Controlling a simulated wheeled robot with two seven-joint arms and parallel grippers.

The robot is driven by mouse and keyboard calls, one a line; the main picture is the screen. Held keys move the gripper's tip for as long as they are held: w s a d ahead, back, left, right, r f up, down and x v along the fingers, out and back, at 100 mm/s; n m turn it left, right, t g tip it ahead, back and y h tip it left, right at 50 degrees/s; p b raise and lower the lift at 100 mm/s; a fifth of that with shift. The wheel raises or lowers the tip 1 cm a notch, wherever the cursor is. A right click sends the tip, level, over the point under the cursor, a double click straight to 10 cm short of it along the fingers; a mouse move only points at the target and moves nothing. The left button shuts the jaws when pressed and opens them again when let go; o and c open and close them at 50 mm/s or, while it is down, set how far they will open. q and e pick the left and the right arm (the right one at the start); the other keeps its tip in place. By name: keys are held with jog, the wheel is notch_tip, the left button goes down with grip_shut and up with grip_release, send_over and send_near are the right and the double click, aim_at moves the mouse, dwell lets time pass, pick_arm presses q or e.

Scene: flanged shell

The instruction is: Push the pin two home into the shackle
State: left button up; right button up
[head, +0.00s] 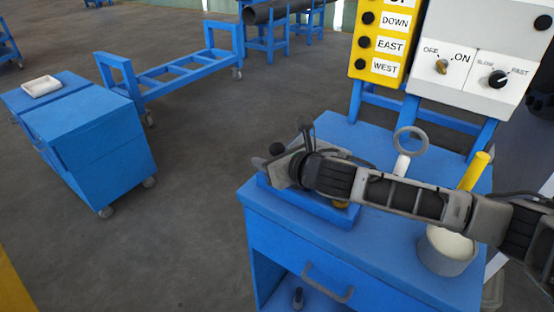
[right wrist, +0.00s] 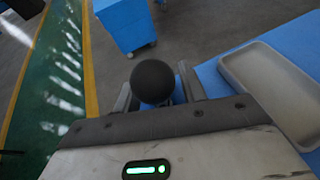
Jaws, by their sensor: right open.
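My right gripper (head: 284,165) is at the end of the arm that comes in from the right, low over the blue bench. In the right wrist view my right gripper (right wrist: 158,92) has its fingers apart, with a black ball knob (right wrist: 154,82) showing between them. The pin two and the shackle cannot be told apart for sure; my arm hides part of the bench. My left gripper is not in view.
On the bench (head: 375,255) stand a grey ring on a white stem (head: 410,140) and a pale pot (head: 447,255) with a yellow handle (head: 475,172). A control panel (head: 480,70) rises behind. A pale tray (right wrist: 275,85) shows in the wrist view.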

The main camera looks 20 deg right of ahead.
grip_shut()
jog(key=shift+r, duration=0.15)
